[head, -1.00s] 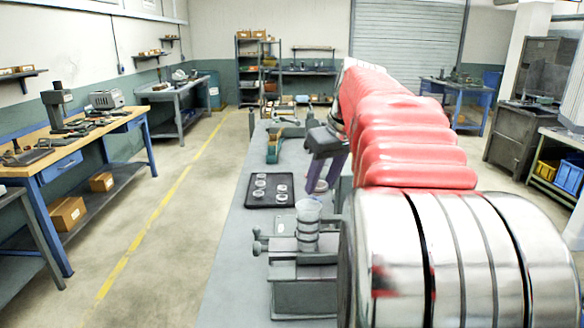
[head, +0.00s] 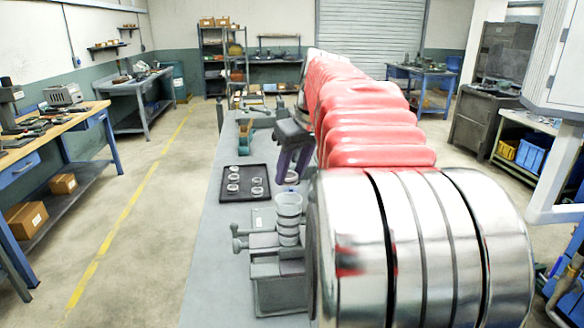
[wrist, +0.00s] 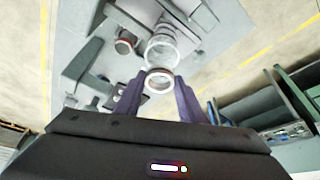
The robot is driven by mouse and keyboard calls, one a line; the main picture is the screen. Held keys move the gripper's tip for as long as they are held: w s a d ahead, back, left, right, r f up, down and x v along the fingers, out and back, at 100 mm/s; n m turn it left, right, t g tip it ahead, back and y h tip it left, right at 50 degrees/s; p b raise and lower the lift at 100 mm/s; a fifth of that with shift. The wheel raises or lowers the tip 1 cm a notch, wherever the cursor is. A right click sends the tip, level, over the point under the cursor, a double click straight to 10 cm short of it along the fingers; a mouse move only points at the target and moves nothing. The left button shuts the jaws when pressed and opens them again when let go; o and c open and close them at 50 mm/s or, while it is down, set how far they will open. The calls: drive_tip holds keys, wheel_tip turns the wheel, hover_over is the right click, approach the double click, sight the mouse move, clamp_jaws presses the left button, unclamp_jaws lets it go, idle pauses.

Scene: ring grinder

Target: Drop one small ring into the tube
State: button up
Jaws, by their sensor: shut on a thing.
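My gripper (head: 291,179), with dark purple fingers, is shut on a small pale ring (head: 291,176). The ring also shows in the wrist view (wrist: 159,81), pinched between the two fingertips (wrist: 159,88). The clear tube (head: 289,203) stands upright in a grey fixture (head: 279,267) on the bench, its flared open mouth upward. In the head view the ring is just behind and above the mouth. In the wrist view the tube (wrist: 162,50) lies just beyond the ring, which appears apart from it; the exact gap is unclear.
A black tray (head: 246,196) with several small rings lies on the grey bench (head: 212,245), left of and behind the tube. A green and orange tool (head: 244,137) stands farther back. A grey clamp knob (head: 238,230) sticks out left of the fixture. The bench's left side is clear.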

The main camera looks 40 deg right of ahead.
drive_tip(key=shift+f, duration=2.25)
idle(0.4)
drive_tip(key=o, duration=1.1)
drive_tip(key=shift+o, duration=0.7)
drive_tip(key=o, duration=0.5)
drive_tip(key=shift+c, duration=0.2)
drive_tip(key=shift+r, duration=0.1)
wheel_tip(320, 180, up, 7)
idle(0.6)
